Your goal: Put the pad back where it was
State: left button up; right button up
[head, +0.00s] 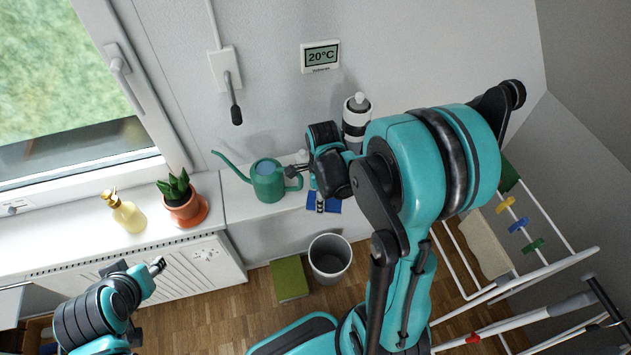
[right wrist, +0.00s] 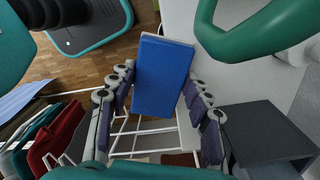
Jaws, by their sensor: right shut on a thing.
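The blue pad (head: 328,208) shows just under my right gripper (head: 320,203), at the front edge of the white ledge beside the watering can. In the right wrist view the pad (right wrist: 163,72) stands lengthwise between the two fingers of my right gripper (right wrist: 163,85), which is shut on it. Part of the pad is hidden by the gripper in the head view. My left gripper (head: 157,266) is low at the left, in front of the radiator cover, away from the pad; its finger opening is too small to make out.
A green watering can (head: 268,182) stands on the ledge just left of my right gripper.

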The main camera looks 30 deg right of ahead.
jog(key=shift+w+d+r, duration=0.1)
jog(key=shift+w+d, duration=0.05)
jog(key=shift+w, duration=0.45)
jog(key=shift+w+d, duration=0.15)
jog(key=shift+w, duration=0.4)
jog(key=w, duration=0.3)
jog(key=shift+w+d, duration=0.25)
jog(key=shift+d, duration=0.15)
jog(key=shift+f+b, duration=0.45)
jog(key=shift+b, duration=0.05)
jog(key=shift+c, duration=0.3)
jog(key=shift+r, duration=0.15)
jog(key=o, duration=1.1)
